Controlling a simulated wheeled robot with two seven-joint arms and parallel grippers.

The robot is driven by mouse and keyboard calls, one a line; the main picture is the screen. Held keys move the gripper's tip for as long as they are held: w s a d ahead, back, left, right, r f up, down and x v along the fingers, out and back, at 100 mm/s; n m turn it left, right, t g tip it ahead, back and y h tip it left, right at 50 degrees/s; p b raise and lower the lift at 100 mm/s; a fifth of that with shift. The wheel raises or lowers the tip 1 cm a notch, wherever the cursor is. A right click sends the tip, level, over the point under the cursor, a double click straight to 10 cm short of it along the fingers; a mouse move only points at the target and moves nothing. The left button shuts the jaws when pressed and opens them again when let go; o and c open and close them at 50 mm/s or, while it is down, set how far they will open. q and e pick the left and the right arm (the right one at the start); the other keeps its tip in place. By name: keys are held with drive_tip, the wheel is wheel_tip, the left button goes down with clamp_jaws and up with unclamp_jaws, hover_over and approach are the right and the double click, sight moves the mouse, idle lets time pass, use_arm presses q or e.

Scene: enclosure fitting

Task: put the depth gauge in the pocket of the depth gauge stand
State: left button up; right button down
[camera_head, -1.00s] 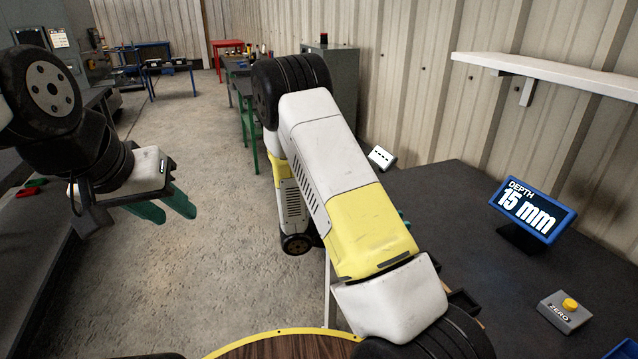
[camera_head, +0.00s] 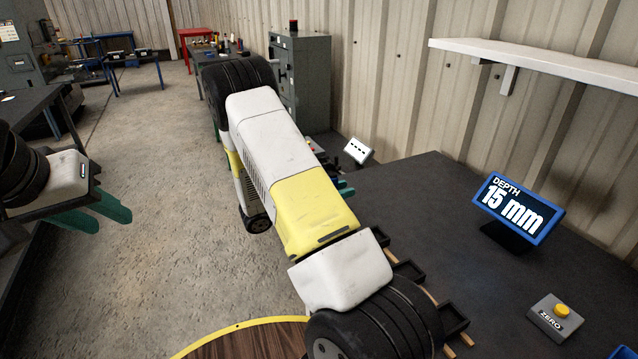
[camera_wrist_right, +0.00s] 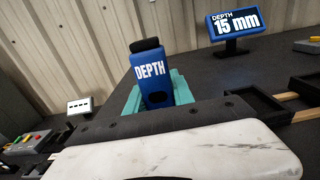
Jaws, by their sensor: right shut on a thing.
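The depth gauge (camera_wrist_right: 151,77) is a blue block marked DEPTH with a black top. It stands between the teal fingers of my right gripper (camera_wrist_right: 156,95), which is shut on it, in the right wrist view. In the head view my right arm hides the gauge; only a little teal of the right gripper (camera_head: 346,188) shows beyond the arm. My left gripper (camera_head: 102,214) is open and empty at the left, over the floor. I cannot make out the depth gauge stand or its pocket for certain in either view.
A blue-framed screen (camera_head: 518,208) reading DEPTH 15 mm stands on the dark table (camera_head: 440,190). A ZERO button box (camera_head: 555,315) is near the right edge. Small black trays (camera_head: 408,271) on wooden strips lie beside my right arm. A white shelf (camera_head: 540,62) juts from the wall.

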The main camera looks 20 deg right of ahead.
drive_tip(key=w, duration=0.1)
drive_tip(key=w+d, duration=0.2)
drive_tip(key=w, duration=0.1)
drive_tip(key=shift+w+d+f, duration=0.1)
drive_tip(key=shift+d+f, duration=0.05)
drive_tip(key=shift+f, duration=1.8)
drive_tip(key=shift+f, duration=0.15)
drive_tip(key=c, duration=1.1)
unclamp_jaws()
